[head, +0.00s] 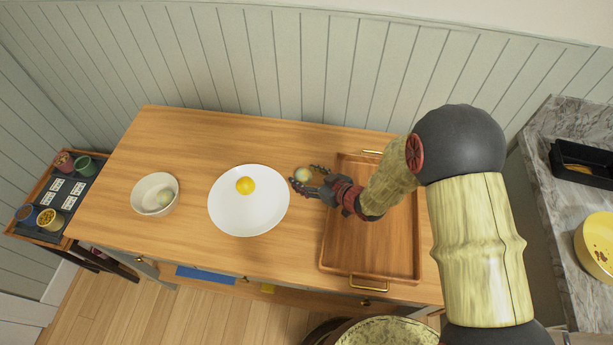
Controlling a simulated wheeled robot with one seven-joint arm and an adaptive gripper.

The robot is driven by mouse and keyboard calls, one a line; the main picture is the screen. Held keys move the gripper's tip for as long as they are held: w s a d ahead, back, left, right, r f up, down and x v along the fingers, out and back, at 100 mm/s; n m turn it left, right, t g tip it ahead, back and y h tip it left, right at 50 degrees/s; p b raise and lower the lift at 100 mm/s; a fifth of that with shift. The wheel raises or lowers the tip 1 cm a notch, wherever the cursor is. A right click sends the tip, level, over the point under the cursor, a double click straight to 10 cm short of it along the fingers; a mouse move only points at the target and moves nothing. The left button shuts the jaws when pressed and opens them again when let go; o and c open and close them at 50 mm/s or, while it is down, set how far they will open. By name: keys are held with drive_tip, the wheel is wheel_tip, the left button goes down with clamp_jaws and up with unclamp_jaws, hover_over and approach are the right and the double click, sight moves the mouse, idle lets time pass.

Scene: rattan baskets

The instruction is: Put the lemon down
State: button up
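A round yellow fruit, which looks like the lemon (245,185), rests on a large white plate (227,215) in the middle of the wooden cabinet top. My gripper (303,175) is to the right of the plate, apart from the lemon. Its dark fingers are spread on either side of a small pale round object (302,174). I cannot tell whether the fingers touch this object or whether it is held above the top.
A white bowl (141,193) with a pale round item stands left of the plate. A wooden tray (360,255) with brass handles lies under my arm at right. A small side stand with cups (83,166) is far left. The cabinet top behind the plate is clear.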

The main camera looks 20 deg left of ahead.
drive_tip(key=shift+o, duration=0.3)
drive_tip(key=shift+r, duration=0.25)
drive_tip(key=p+v, duration=0.2)
drive_tip(key=v, duration=1)
drive_tip(key=shift+p, duration=0.4)
